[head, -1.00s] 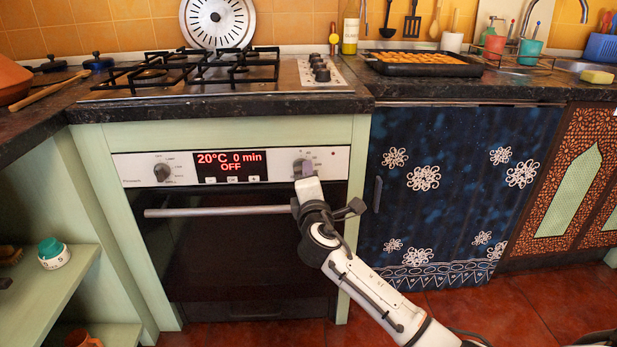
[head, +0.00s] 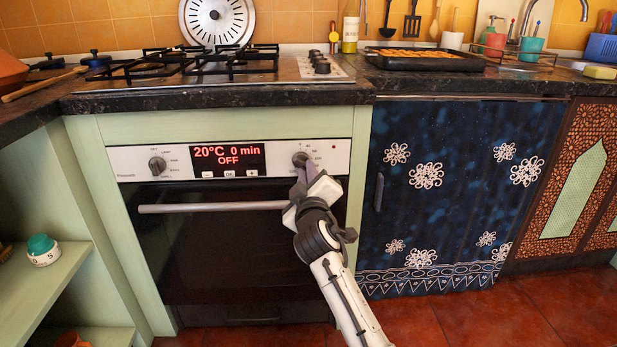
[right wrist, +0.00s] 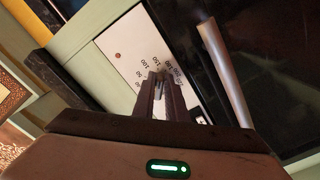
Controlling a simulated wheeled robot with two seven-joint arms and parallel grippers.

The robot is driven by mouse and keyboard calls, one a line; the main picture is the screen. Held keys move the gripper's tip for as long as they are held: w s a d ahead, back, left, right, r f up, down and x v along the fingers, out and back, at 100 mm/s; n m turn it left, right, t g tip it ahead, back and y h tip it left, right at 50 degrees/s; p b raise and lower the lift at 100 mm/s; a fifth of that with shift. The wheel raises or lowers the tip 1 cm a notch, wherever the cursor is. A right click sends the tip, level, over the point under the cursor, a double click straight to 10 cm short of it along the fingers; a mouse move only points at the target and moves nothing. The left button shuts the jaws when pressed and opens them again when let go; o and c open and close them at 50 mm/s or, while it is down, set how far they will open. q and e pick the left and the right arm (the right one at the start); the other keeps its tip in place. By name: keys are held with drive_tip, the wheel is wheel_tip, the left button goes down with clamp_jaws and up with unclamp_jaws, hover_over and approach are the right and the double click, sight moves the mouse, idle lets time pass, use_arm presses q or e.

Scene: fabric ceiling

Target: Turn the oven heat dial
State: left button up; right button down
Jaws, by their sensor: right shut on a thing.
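The oven (head: 240,240) has a white control panel with two round dials and a red display reading 20°C, 0 min, OFF. The right dial (head: 300,159), with temperature numbers around it, is at the tips of my right gripper (head: 302,172). In the right wrist view the two fingers (right wrist: 163,85) are close together, pointing at the numbered scale. They are shut on the dial, which they mostly hide in that view. The left dial (head: 157,166) stands free. My left gripper is not in view.
The oven's handle bar (head: 215,208) runs just below the panel, close to my right gripper. A hob (head: 190,68) and a baking tray (head: 425,60) are on the counter above. A blue curtain with white flowers (head: 455,195) hangs to the right.

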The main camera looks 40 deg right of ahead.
drive_tip(key=m, duration=0.3)
drive_tip(key=m+b, duration=0.1)
drive_tip(key=shift+w+a+f+m, duration=0.15)
drive_tip(key=shift+a+f+m, duration=0.15)
drive_tip(key=shift+f, duration=0.05)
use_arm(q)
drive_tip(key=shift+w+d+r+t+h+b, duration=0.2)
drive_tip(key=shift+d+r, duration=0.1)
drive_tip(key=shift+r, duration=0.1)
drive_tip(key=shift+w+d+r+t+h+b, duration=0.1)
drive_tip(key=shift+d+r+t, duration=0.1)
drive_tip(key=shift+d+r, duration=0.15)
use_arm(e)
drive_tip(key=shift+w+a+m, duration=0.1)
drive_tip(key=shift+a+m, duration=0.05)
drive_tip(key=shift+m, duration=1.1)
drive_tip(key=shift+w+a+m, duration=0.1)
drive_tip(key=shift+a+m, duration=0.05)
drive_tip(key=shift+m, duration=1.1)
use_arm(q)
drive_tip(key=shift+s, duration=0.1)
use_arm(e)
drive_tip(key=c, duration=1.8)
unclamp_jaws()
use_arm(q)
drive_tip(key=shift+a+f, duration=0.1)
use_arm(e)
drive_tip(key=shift+r, duration=0.1)
